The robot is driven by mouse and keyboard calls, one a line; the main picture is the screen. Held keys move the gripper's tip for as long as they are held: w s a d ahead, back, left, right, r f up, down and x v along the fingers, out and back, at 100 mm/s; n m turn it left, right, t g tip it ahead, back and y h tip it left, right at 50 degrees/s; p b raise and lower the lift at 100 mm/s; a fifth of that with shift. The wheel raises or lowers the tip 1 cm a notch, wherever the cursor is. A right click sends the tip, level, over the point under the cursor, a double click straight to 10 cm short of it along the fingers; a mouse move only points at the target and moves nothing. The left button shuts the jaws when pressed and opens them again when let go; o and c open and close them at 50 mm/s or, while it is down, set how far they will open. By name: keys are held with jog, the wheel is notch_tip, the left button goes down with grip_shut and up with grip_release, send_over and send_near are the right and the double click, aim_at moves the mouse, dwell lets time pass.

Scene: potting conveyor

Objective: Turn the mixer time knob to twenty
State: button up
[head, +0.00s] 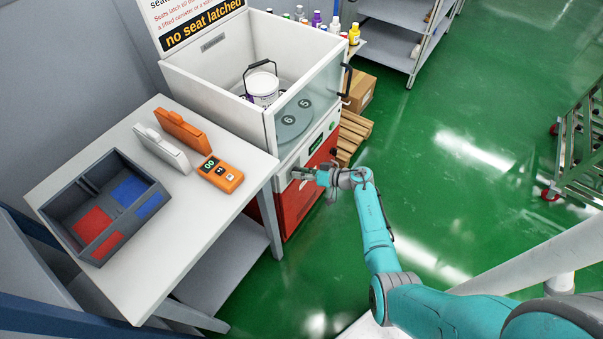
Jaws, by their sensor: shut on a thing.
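The mixer is a white box on a red base (292,205), with a raised clear front guard and a sloped white control strip (318,138) along its front. My gripper (299,173) is at the left part of that strip, its fingers shut at the panel. The time knob is hidden by the fingers and too small to make out, so its setting cannot be read. A small dark part (334,152) shows on the front further right.
A white table (160,245) stands left of the mixer, its corner close to my gripper. On it are a divided dark bin (57,210), an orange meter (220,174), and orange (184,128) and white (162,148) cases. Wooden pallets (352,130) lie right of the mixer. Green floor is open rightward.

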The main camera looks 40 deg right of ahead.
dwell(0.4)
jog(key=o, duration=1.2)
jog(key=shift+c, duration=0.2)
jog(key=v, duration=1.2)
jog(key=shift+f, duration=0.15)
